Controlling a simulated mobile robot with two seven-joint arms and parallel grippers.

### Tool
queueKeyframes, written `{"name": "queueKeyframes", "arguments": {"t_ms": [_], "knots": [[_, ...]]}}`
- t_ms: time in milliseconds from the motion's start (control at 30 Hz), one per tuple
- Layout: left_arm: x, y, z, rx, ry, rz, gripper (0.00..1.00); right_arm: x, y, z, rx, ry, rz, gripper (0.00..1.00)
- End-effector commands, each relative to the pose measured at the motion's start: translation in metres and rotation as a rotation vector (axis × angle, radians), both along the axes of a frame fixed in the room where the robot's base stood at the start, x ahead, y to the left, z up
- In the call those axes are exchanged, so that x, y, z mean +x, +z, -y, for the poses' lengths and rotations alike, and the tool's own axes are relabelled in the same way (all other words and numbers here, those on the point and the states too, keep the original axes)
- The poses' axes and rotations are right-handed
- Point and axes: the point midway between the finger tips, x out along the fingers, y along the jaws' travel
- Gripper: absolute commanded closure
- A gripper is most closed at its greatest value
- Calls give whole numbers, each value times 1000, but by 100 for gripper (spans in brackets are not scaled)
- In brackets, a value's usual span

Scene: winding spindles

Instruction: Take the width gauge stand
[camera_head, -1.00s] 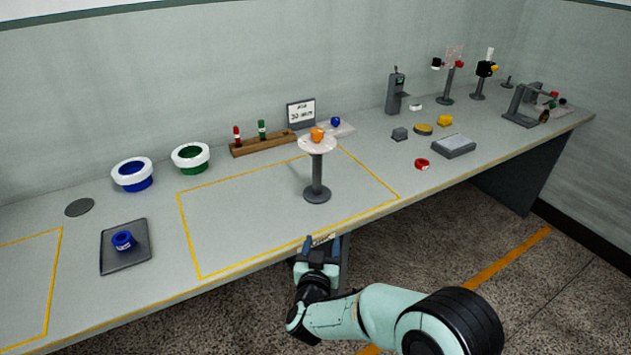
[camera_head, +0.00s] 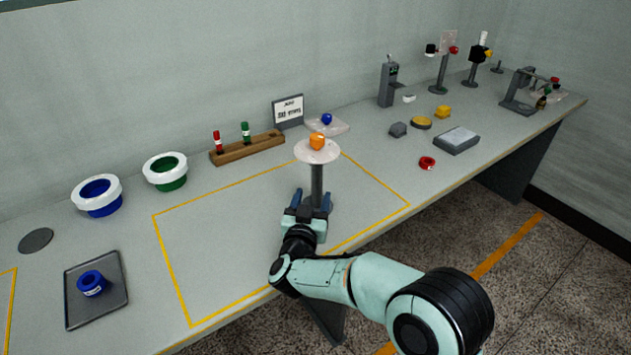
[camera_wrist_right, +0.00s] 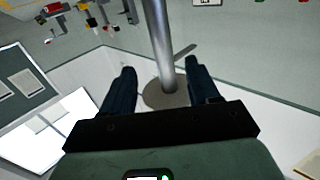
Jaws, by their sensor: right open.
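A stand with a grey post (camera_head: 317,180) and a pale round top (camera_head: 305,154) is on the table inside the yellow outline, and I take it to be the width gauge stand. An orange piece (camera_head: 317,140) sits on its top. The stand is upright. My right gripper (camera_head: 312,198) is open at the lower part of the post. In the right wrist view the post (camera_wrist_right: 157,40) shows between the two open fingers (camera_wrist_right: 162,82), above its round base (camera_wrist_right: 163,96). I cannot tell whether a finger touches it. My left gripper is not in view.
A wooden rack (camera_head: 248,148) with red and green pegs, a small sign (camera_head: 287,110) and white-rimmed blue (camera_head: 97,194) and green (camera_head: 166,171) rings stand behind. A dark tray (camera_head: 118,308) holds a blue spool. A red ring (camera_head: 427,162) and other stands are at right. The outlined area is otherwise clear.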

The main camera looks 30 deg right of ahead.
Motion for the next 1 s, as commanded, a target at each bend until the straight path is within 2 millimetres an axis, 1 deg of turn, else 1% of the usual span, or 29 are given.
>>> {"name": "queueKeyframes", "arguments": {"t_ms": [33, 100, 200, 367, 633, 767, 967, 1000], "knots": [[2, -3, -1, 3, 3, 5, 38, 8, -1, 8, -1, -3, 0, 40], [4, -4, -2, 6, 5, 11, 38, 16, -1, 14, 0, -2, 0, 40], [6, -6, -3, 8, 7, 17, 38, 24, -1, 21, 0, -1, 0, 40], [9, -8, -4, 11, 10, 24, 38, 32, 0, 27, -1, -1, 1, 40], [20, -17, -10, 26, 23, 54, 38, 63, -1, 50, -2, -1, -1, 40], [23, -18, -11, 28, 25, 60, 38, 69, 0, 55, -1, 0, -1, 40], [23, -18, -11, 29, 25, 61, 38, 69, 1, 55, 0, 1, -1, 40], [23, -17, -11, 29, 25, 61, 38, 69, 1, 55, 0, 1, -1, 46]]}}
